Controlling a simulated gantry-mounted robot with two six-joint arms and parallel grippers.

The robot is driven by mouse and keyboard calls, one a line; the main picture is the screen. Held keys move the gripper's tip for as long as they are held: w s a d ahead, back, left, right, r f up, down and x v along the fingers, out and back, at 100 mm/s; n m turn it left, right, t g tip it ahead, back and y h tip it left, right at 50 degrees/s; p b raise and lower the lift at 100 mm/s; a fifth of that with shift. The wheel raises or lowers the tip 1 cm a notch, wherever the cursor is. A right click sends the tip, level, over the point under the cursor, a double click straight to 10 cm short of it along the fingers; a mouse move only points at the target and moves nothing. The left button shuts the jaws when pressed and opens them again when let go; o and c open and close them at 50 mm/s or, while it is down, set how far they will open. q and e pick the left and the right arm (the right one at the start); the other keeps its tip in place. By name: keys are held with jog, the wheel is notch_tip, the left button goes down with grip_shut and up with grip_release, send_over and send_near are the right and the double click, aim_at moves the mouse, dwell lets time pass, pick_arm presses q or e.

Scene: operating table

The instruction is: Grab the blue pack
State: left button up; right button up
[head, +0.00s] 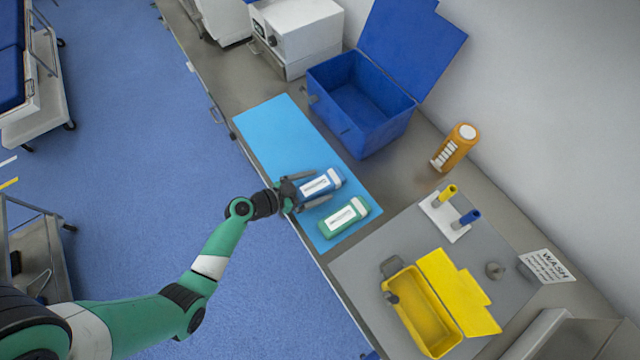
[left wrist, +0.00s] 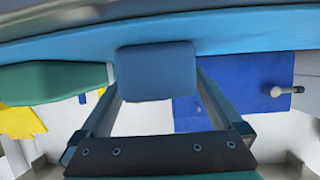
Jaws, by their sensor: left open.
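The blue pack (head: 320,184) with a white label lies on the light blue mat (head: 268,132) on the counter. My left gripper (head: 318,188) is open, with its fingers reaching along the two sides of the blue pack. In the left wrist view the blue pack (left wrist: 156,70) sits between the two fingers of the left gripper (left wrist: 158,92), near their tips. I cannot tell whether the fingers touch it. My right gripper is not in view.
A green pack (head: 343,217) lies on the mat close beside the blue one. An open blue box (head: 345,125) stands behind the mat. An orange bottle (head: 455,148), a yellow open box (head: 418,310) and a holder (head: 445,215) with yellow and blue pieces are to the right.

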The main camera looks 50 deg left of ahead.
pick_arm(q)
jog(key=shift+w+d+f, duration=0.1)
jog(key=shift+w+f, duration=0.2)
jog(key=shift+w, duration=0.3)
jog(key=shift+c, duration=0.3)
grip_shut()
jog(key=shift+r, duration=0.15)
